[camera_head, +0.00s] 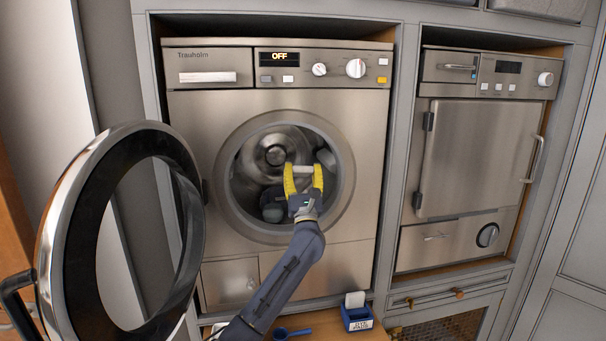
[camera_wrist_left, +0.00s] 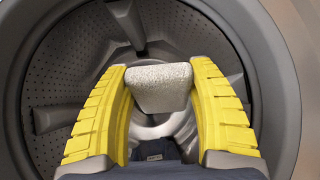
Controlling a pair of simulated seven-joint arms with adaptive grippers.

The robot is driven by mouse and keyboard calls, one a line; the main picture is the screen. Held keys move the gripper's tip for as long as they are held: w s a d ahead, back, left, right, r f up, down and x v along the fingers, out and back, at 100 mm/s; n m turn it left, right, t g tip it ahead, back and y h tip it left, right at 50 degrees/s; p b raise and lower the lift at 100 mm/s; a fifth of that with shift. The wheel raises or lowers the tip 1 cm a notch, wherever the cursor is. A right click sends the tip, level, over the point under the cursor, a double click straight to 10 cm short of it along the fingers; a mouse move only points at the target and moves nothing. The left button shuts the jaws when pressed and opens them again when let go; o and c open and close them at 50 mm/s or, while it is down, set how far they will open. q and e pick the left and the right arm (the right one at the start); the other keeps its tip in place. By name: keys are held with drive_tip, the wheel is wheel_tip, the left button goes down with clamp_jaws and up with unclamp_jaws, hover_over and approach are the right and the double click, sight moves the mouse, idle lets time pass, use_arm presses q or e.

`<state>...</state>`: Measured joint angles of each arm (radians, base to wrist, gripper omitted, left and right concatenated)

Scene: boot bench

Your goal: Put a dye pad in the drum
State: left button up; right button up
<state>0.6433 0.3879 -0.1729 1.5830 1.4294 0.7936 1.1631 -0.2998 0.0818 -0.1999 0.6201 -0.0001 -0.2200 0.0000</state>
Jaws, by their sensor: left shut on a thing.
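A small whitish dye pad (camera_wrist_left: 159,88) is held between the yellow fingers of my left gripper (camera_head: 304,176). In the left wrist view the fingers (camera_wrist_left: 160,92) press on its two ends. The gripper is at the round opening of the washing machine (camera_head: 220,118), with the pad in front of the steel drum (camera_head: 247,165). How deep the pad is inside I cannot tell exactly. Dark cloth (camera_head: 273,207) lies at the drum's bottom; it also shows below the pad in the wrist view (camera_wrist_left: 155,150). The round door (camera_head: 58,215) stands open at the left. My right gripper is not seen.
A blue box (camera_head: 357,320) with a whitish pad (camera_head: 355,299) standing in it is on the wooden surface below the machine. A blue scoop (camera_head: 292,332) lies near it. A second steel appliance (camera_head: 470,155) with a closed door is at the right. The rubber rim (camera_wrist_left: 278,75) surrounds the gripper.

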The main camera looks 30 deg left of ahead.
use_arm(q)
drive_tip(key=w+a+f, duration=0.2)
drive_tip(key=w+a, duration=0.4)
drive_tip(key=shift+w+f, duration=0.2)
drive_tip(key=shift+f, duration=0.2)
drive_tip(key=shift+a, duration=0.15)
drive_tip(key=o, duration=0.8)
